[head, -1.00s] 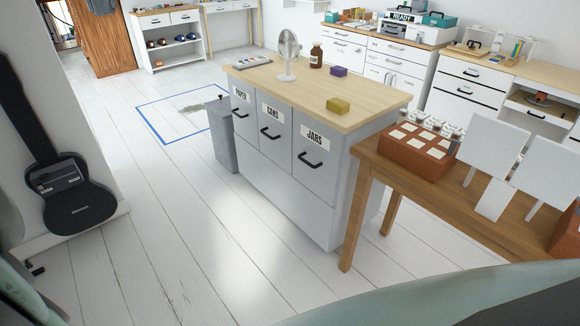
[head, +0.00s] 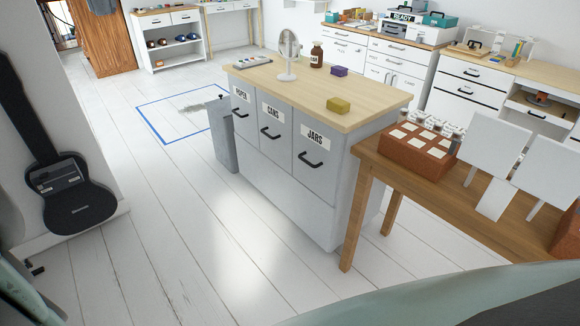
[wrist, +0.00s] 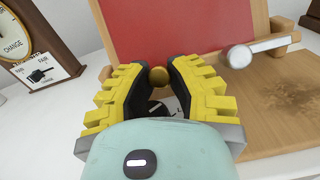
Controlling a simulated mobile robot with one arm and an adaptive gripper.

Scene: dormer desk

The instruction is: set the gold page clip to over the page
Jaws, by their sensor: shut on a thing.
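In the wrist view the gold page clip (wrist: 159,76) shows as a small round gold knob between the tips of my gripper (wrist: 159,73). The yellow fingers are closed in on it from both sides, and the rest of the clip is hidden. Behind it stands a flat red panel (wrist: 185,30) on a wooden stand (wrist: 262,90). A silver-white clip with a round end (wrist: 240,56) sits at the panel's lower right. I cannot make out whether the red panel is the page. The head view shows neither my gripper nor the clip.
In the wrist view a wooden clock-like dial (wrist: 14,38) and a "FAIR" sign (wrist: 46,72) stand at left on a white surface. The head view shows an island (head: 300,110) with labelled drawers, a side table (head: 415,185) and a guitar (head: 65,190) leaning at left.

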